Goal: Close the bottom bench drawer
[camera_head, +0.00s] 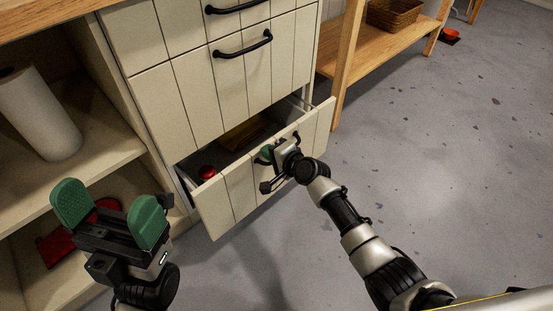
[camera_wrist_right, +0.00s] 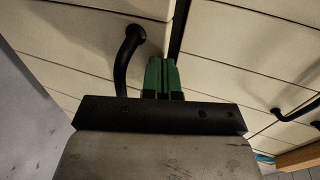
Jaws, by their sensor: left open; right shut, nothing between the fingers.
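The bottom bench drawer (camera_head: 240,188) stands pulled out from the cream bench (camera_head: 185,95) in the head view. Inside it I see a red round thing (camera_head: 207,172) and a yellowish-brown thing (camera_head: 245,133). My right gripper (camera_head: 266,153) is shut and empty at the drawer front's upper edge, beside its black handle, which my arm partly covers. In the right wrist view the green fingertips (camera_wrist_right: 161,75) are together next to a black handle (camera_wrist_right: 126,60). Whether they touch the drawer front I cannot tell. My left gripper (camera_head: 110,218) is open and empty, at the lower left before the shelves.
The upper drawers with black handles (camera_head: 243,45) are shut. Open shelves at left hold a white paper roll (camera_head: 40,115) and a red thing (camera_head: 60,240). A wooden rack (camera_head: 385,50) with a wicker basket (camera_head: 394,14) stands at the back right. The grey floor (camera_head: 450,150) at right is clear.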

